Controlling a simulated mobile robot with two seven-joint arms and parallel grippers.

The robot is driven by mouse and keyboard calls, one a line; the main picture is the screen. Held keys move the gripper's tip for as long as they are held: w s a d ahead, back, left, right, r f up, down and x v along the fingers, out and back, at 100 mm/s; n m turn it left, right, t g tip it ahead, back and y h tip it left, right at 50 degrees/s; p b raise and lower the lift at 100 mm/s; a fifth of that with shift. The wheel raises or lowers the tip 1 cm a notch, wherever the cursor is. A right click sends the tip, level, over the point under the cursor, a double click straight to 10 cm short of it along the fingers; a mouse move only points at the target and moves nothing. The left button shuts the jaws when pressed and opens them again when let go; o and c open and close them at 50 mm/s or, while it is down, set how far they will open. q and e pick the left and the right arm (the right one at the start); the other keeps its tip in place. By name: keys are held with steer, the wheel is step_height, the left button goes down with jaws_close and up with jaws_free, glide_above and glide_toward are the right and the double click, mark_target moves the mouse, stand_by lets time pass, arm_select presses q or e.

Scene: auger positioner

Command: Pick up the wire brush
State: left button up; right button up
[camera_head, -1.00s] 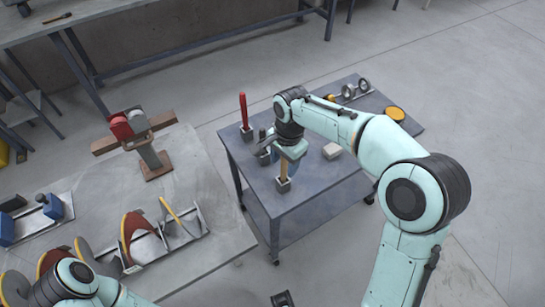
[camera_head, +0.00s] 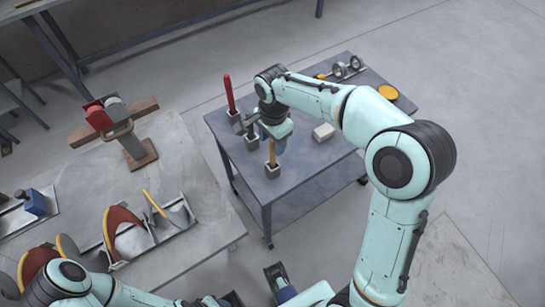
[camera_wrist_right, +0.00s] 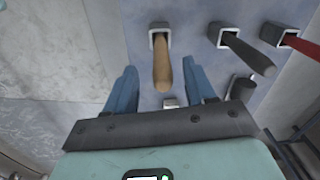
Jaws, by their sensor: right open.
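A tan wooden handle (camera_head: 272,152), which I take to be the wire brush's, stands upright in a square holder (camera_head: 272,170) on the blue-grey cart. Its lower part is hidden in the holder. In the right wrist view the handle (camera_wrist_right: 162,68) points toward the camera, between and ahead of my right gripper's blue fingers (camera_wrist_right: 162,90). My right gripper (camera_head: 275,140) is open, with a gap on both sides of the handle. It comes down beside the handle in the head view. Part of my left arm shows at the bottom left; its gripper does not show.
A dark handle (camera_wrist_right: 247,53) and a red handle (camera_wrist_right: 303,45) stand in neighbouring holders. The cart (camera_head: 310,180) also bears a pale block (camera_head: 324,132), a yellow disc (camera_head: 388,92) and metal rings (camera_head: 347,67). A grey workbench (camera_head: 190,190) stands to the left.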

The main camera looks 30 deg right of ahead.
mark_target(272, 149)
steer(key=f, duration=0.5)
steer(key=shift+w+d+f, duration=0.1)
steer(key=shift+w, duration=0.15)
steer(key=shift+c, duration=0.4)
jaws_close()
